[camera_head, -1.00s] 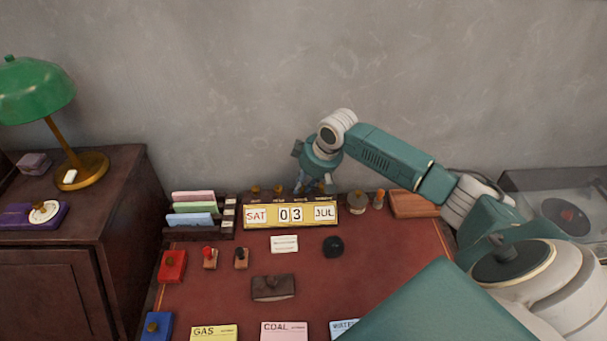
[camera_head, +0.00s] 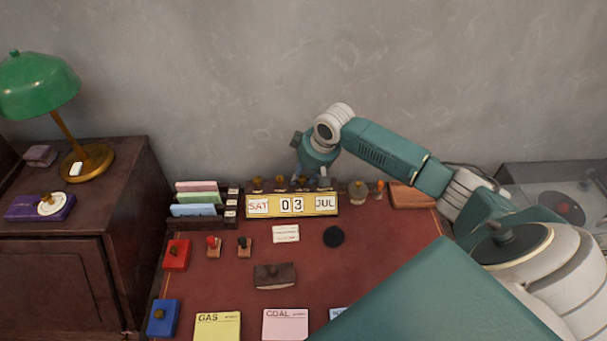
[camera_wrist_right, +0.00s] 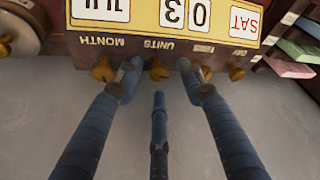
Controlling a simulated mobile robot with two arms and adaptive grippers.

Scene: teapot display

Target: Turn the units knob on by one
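The yellow calendar (camera_head: 292,214) stands at the back of the desk and reads SAT 03 JUL. In the right wrist view the calendar (camera_wrist_right: 150,46) is upside down, with labels for month, units, tens and day. The brass units knob (camera_wrist_right: 158,69) sits between my right gripper's (camera_wrist_right: 160,78) two spread fingers, with a gap on each side; the third finger is below it in the picture. The month knob (camera_wrist_right: 103,69) and tens knob (camera_wrist_right: 204,72) lie just outside the fingers. My right gripper (camera_head: 311,180) is behind the calendar top, partly hidden. My left gripper is out of view.
A card rack (camera_head: 197,208) stands left of the calendar. A dark round object (camera_head: 334,236), a brown blotter (camera_head: 274,276) and bills lie in front. The wall is close behind.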

